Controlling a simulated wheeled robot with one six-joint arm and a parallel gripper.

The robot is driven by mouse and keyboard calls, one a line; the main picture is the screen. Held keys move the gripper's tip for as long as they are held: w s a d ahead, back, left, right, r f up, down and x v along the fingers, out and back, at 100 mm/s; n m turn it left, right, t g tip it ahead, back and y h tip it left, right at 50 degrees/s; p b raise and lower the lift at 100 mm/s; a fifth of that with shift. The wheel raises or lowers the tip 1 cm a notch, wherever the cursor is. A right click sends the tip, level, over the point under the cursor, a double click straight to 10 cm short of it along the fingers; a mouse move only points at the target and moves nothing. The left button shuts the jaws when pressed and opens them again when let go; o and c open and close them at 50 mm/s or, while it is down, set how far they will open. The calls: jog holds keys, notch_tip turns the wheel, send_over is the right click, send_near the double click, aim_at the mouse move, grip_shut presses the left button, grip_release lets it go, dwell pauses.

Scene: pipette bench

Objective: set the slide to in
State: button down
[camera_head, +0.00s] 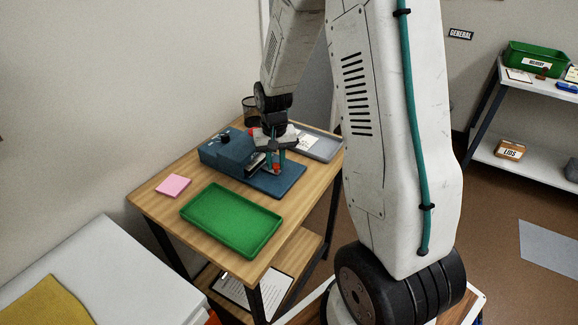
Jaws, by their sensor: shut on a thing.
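A blue device (228,152) with a dark knob (223,138) on top stands at the back of the wooden table (159,210). Its flat blue base (285,183) reaches out to the right. My gripper (272,168) points down over this base, at the device's right side. Its fingers are shut on a small part there, with a bit of red showing near the fingertips. I take this part to be the slide, but it is mostly hidden by the fingers and too small to make out. I cannot tell the slide's position.
A green tray (231,247) lies in front of the device, with a pink pad (173,185) to its left. A grey tray (325,150) with a paper and a dark mesh cup (249,108) are behind. A shelf (541,163) with a green bin (541,58) stands at right.

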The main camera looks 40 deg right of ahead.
jog(key=shift+w+r, duration=0.1)
jog(key=shift+w, duration=0.2)
jog(key=shift+a, duration=0.1)
jog(key=c, duration=1.2)
grip_release()
jog(key=shift+a, duration=0.1)
notch_tip(320, 180, up, 8)
jog(key=shift+f, duration=0.1)
